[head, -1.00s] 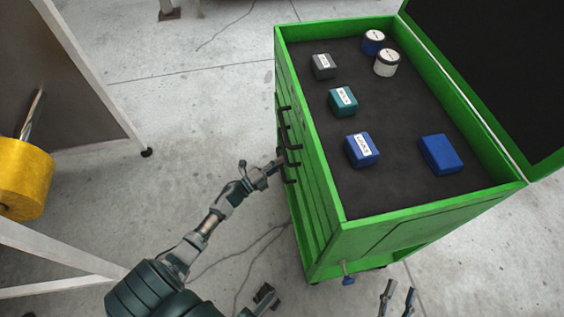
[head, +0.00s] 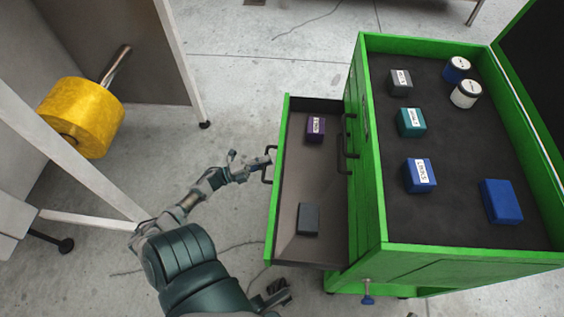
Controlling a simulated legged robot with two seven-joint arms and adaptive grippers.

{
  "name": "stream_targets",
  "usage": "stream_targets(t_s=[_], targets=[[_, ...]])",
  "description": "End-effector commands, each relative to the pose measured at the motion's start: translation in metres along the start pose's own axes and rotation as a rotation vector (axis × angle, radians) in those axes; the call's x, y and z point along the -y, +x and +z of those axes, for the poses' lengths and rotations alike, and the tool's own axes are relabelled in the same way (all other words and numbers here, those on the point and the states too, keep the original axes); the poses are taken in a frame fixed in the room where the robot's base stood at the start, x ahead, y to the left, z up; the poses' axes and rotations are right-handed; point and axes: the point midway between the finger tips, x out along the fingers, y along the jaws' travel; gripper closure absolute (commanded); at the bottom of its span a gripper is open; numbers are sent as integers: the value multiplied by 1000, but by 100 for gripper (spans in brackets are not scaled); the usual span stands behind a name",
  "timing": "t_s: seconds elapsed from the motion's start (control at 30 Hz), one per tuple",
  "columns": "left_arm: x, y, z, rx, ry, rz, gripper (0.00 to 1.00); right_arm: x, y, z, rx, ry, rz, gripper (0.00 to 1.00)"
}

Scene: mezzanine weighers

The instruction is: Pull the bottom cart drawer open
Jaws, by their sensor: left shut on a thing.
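The green cart (head: 376,215) stands at the right with its lid up. A low drawer (head: 312,185) with a green rim and grey floor stands well out from its left side. It holds a purple labelled box (head: 315,130) at the far end and a dark grey box (head: 308,218) nearer me. My left gripper (head: 265,160) is shut on the drawer's dark handle (head: 268,173), at the left of the drawer front. The fingers partly hide the handle. My right gripper is not clearly in view.
Two more dark handles (head: 346,160) show on the cart side above the drawer. Labelled boxes, a blue box (head: 501,201) and two round tins lie on the cart top. A white-legged frame with a yellow roll (head: 82,116) stands at left.

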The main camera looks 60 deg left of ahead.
Motion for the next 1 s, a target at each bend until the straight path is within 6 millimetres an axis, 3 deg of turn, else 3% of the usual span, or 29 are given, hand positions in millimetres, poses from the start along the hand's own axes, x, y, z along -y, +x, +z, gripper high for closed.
stream_targets(t_s=[0.03,0.23,0.73,0.77,0.83,1.0], targets=[[-8,-10,-3,-8,-8,16,100,0,0,1,-3,1,0,60],[-4,-27,4,-8,-8,15,100,1,0,-3,-30,3,-1,60],[-3,-33,6,-7,-9,14,100,2,0,-4,-37,6,-3,60],[-3,-33,6,-7,-9,14,80,2,0,-4,-37,6,-3,60],[-2,-32,6,-7,-8,14,62,2,0,-4,-37,5,-3,60],[0,-31,9,-5,-6,8,61,1,0,-4,-37,5,-3,60]])
